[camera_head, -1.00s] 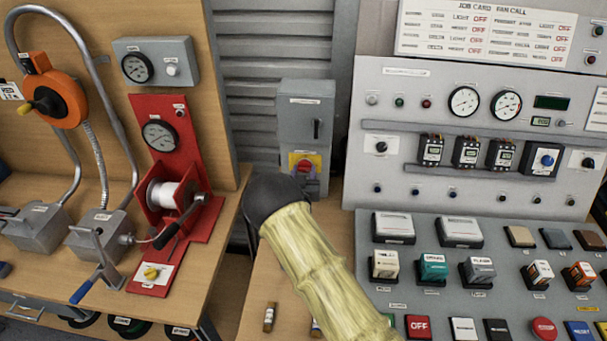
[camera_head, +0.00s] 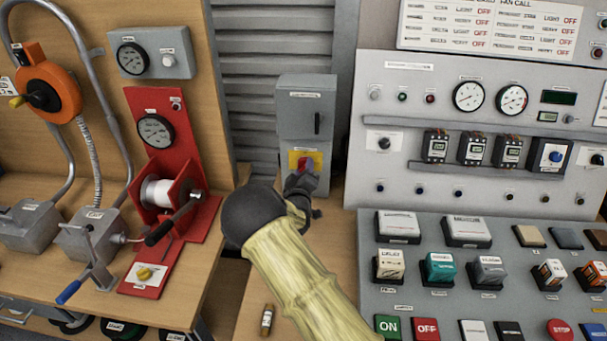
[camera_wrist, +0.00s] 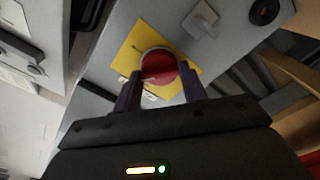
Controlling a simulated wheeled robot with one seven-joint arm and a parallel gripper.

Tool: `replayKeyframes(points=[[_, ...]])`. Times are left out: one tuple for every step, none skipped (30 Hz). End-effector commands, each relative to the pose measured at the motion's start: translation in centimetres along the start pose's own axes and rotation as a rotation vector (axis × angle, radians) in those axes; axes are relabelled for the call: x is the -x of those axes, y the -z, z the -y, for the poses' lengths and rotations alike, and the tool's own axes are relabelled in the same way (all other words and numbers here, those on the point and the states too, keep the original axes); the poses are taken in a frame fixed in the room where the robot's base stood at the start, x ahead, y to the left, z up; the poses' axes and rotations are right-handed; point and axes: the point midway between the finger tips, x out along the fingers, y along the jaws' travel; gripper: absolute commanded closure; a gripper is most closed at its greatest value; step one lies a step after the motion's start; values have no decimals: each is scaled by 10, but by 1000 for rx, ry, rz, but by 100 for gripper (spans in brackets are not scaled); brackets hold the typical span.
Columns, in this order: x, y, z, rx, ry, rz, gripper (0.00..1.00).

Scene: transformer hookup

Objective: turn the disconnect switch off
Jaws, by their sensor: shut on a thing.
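The disconnect switch is a grey box (camera_head: 305,112) on the wall at the middle of the head view. On its lower front it has a red rotary knob (camera_head: 304,163) on a yellow plate (camera_head: 318,158). My gripper (camera_head: 299,177) is at the knob, at the end of my arm, and partly covers it. In the wrist view the red knob (camera_wrist: 158,67) sits between my two fingers, on the yellow plate (camera_wrist: 128,55). My gripper (camera_wrist: 160,88) is shut on the knob. The exact knob angle is hard to read.
A red winch stand (camera_head: 165,240) with a white spool is on the wooden bench at left. A grey control panel (camera_head: 400,105) with gauges and the button desk (camera_head: 408,275) stand at right. A small cylinder (camera_head: 267,320) lies on the wood below.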

Motion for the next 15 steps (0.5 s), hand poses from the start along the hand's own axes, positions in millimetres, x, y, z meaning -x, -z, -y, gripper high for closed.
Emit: replayKeyframes(points=[[0, 0, 2, 44, 1, -3, 81], [0, 0, 3, 73, 2, -2, 81], [1, 0, 3, 111, 2, -3, 81], [1, 0, 3, 139, 1, -3, 81], [1, 1, 3, 167, 1, -3, 81], [1, 0, 3, 205, 1, -3, 81], [0, 0, 3, 235, 1, -3, 81], [1, 0, 3, 263, 2, -3, 81], [1, 0, 3, 300, 2, -3, 81], [1, 0, 3, 329, 2, -3, 81], [1, 0, 3, 357, 1, -3, 81], [1, 0, 3, 391, 2, -3, 81], [1, 0, 3, 417, 2, -3, 81], [1, 0, 4, 442, 2, -3, 81], [1, 0, 4, 473, 2, -3, 81]])
